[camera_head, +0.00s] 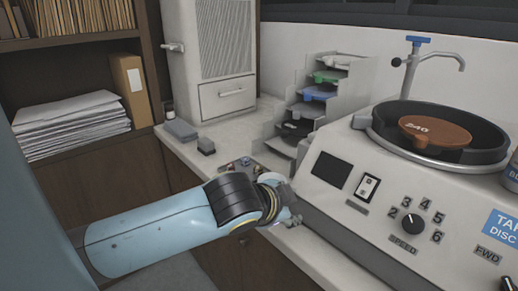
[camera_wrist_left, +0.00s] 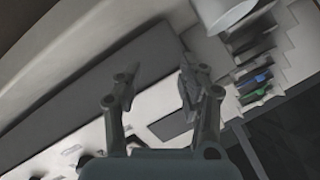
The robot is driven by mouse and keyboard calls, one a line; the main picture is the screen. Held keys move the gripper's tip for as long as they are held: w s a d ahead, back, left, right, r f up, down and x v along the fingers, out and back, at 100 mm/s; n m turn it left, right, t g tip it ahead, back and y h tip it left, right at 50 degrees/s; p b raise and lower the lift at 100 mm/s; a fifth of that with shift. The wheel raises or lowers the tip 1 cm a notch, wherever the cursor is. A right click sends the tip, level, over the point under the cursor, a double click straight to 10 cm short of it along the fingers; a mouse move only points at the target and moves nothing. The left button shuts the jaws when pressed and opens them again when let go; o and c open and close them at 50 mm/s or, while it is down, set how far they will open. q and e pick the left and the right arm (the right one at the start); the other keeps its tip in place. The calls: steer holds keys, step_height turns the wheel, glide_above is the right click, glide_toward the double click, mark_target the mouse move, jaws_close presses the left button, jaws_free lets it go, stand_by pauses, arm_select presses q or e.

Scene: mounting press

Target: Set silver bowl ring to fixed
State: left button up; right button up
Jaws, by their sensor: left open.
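The silver bowl ring (camera_head: 397,151) shows as a bright metal band around the lower front of the black bowl (camera_head: 485,125) on top of the white machine. A brown disc marked 240 (camera_head: 435,131) lies in the bowl. My left gripper (camera_head: 291,212) is low at the machine's left front edge, below and left of the ring, and apart from it. In the left wrist view my left gripper (camera_wrist_left: 157,72) has its two fingers spread with nothing between them. I cannot make out the ring's setting. My right gripper is not in view.
The machine's front (camera_head: 350,215) carries a dark display, a rocker switch (camera_head: 367,187) and a speed knob (camera_head: 413,223). A stepped rack (camera_head: 318,92) with coloured items stands behind. Small grey blocks (camera_head: 181,130) lie on the counter. A blue-handled tap (camera_head: 418,42) rises behind the bowl.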

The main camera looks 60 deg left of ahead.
arm_select(q)
steer(key=s+d+f+n+g+h, duration=0.1)
steer(key=s+f+g, duration=0.3)
steer(key=s+f, duration=0.4)
steer(key=shift+s+d+f+n+b, duration=0.2)
steer(key=shift+d+f+n+b, duration=0.3)
steer(key=shift+f, duration=1.6)
steer(key=shift+d, duration=0.1)
steer(key=shift+c, duration=0.5)
